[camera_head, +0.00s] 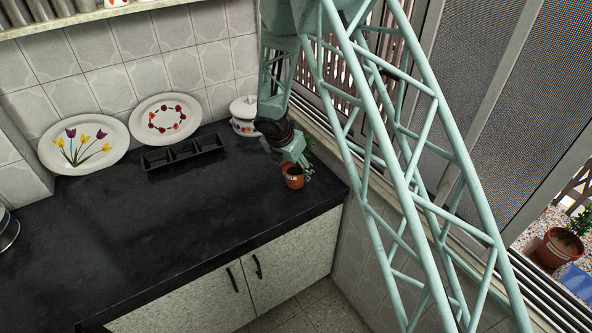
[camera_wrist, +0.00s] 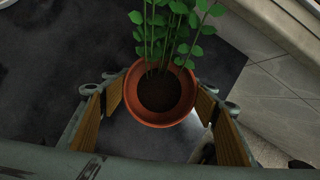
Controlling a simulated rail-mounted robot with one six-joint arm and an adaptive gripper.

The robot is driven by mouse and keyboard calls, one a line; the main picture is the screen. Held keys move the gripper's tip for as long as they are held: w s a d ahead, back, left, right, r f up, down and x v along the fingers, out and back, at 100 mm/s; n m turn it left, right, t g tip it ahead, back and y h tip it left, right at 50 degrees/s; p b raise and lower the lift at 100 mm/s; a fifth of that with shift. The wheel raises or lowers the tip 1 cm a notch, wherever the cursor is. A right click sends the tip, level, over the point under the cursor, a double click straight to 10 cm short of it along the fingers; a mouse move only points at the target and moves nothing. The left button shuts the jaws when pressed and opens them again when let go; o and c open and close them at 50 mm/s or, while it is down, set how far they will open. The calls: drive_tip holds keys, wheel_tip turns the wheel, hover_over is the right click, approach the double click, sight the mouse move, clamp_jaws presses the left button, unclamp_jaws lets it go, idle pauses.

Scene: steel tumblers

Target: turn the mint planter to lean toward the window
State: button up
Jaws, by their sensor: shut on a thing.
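The mint planter (camera_head: 293,179) is a small terracotta pot with a pale label, near the right end of the dark counter. It looks upright; I cannot tell whether its base touches the counter. My gripper (camera_head: 294,163) is shut on it from above. In the wrist view, the planter (camera_wrist: 160,121) sits between the wooden-faced pads of my gripper (camera_wrist: 160,104), with dark soil and green stems rising toward the picture's top. In the head view my gripper hides most of the plant; some leaves show on its right, window side. The window (camera_head: 545,80) with mesh screens is at the right.
A white lidded pot (camera_head: 244,117) stands close behind my gripper. A black divided tray (camera_head: 183,153) and two flowered plates (camera_head: 83,144) (camera_head: 166,119) are along the tiled wall. The counter (camera_head: 150,230) is clear at front left. Its right edge is close to the planter.

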drive_tip(key=shift+m, duration=0.3)
drive_tip(key=shift+f, duration=0.35)
idle(0.9)
drive_tip(key=o, duration=1.4)
drive_tip(key=shift+c, duration=0.2)
drive_tip(key=shift+r, duration=0.1)
drive_tip(key=v, duration=1.2)
drive_tip(key=shift+a, duration=0.15)
